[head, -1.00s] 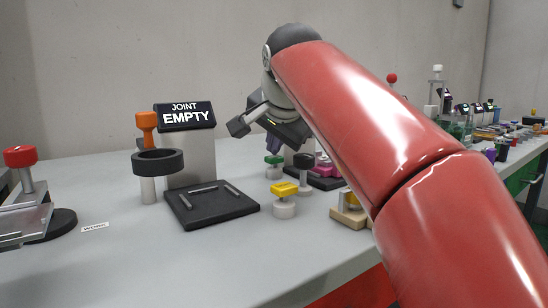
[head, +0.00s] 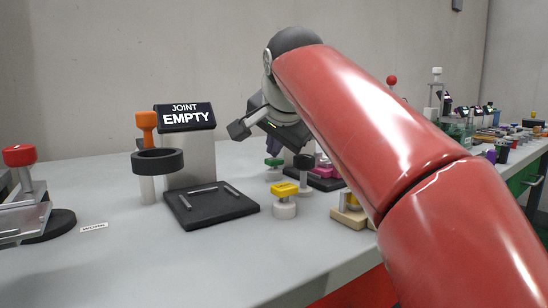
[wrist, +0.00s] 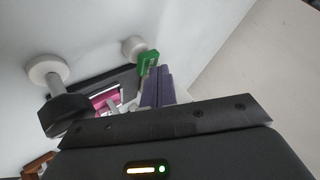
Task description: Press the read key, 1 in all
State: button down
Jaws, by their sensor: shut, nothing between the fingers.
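My gripper (head: 272,146) hangs over the back of the table, with its purple fingers pointing down. In the wrist view, the fingers (wrist: 157,86) are together and empty. A green key (head: 273,163) on a white post is close by; it also shows beside the fingertips in the wrist view (wrist: 148,62). I cannot tell whether they touch. A black key (head: 303,161) on a white post stands to its right, and a yellow key (head: 285,190) on a white base stands in front. I see no readable label marking any of these as the read key.
A sign (head: 186,117) reads "JOINT EMPTY" behind a black tray (head: 212,212) with metal bars. A black ring (head: 158,162) on a post and an orange knob (head: 146,121) are left of it. A pink object (head: 322,171) lies on a dark plate.

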aim_at(275, 160)
jog(key=shift+f, duration=0.65)
jog(key=shift+r+p, duration=0.85)
jog(key=shift+r, duration=0.2)
notch_tip(275, 160, up, 5)
jog(key=p, duration=0.5)
jog(key=shift+r, duration=0.1)
